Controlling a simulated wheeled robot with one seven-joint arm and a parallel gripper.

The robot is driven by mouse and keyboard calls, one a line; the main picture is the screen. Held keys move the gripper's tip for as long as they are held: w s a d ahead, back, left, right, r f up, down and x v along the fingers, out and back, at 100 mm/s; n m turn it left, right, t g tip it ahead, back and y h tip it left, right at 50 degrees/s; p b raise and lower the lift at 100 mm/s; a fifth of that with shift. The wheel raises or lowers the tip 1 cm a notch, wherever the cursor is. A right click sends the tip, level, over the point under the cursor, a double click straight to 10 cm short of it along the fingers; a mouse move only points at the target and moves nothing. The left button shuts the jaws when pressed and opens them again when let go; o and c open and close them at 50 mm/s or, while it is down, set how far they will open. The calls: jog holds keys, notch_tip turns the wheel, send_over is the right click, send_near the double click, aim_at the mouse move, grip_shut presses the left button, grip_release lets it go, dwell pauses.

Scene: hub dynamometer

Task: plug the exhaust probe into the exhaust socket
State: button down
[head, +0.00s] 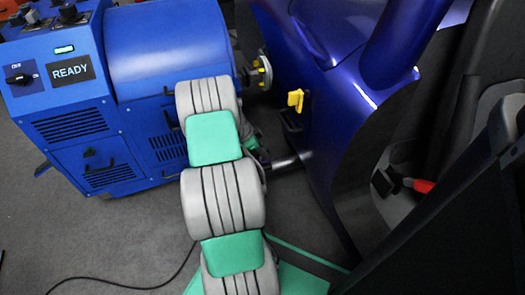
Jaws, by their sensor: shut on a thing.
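My gripper (263,157) is small and dark in the head view, just beyond my grey and green arm, which hides most of it. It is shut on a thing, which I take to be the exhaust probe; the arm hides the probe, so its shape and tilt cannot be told. A short grey pipe (288,162) runs from beside my gripper to the lower edge of the blue car body (330,110). It looks like the exhaust with its socket, but the opening is not visible. Whether probe and pipe touch cannot be told.
A yellow-and-black fitting (295,100) juts out above the pipe. A black cable (130,287) lies on the grey floor.

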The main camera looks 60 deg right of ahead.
jog(key=shift+f+b, duration=0.55)
jog(key=shift+f, duration=0.2)
jog(key=c, duration=1.3)
grip_release()
jog(key=shift+r, duration=0.1)
jog(key=shift+o, duration=0.2)
jog(key=shift+r, duration=0.1)
jog(key=p+v, duration=0.3)
jog(key=v, duration=0.4)
jog(key=shift+r, duration=0.25)
jog(key=shift+w+a+r, duration=0.1)
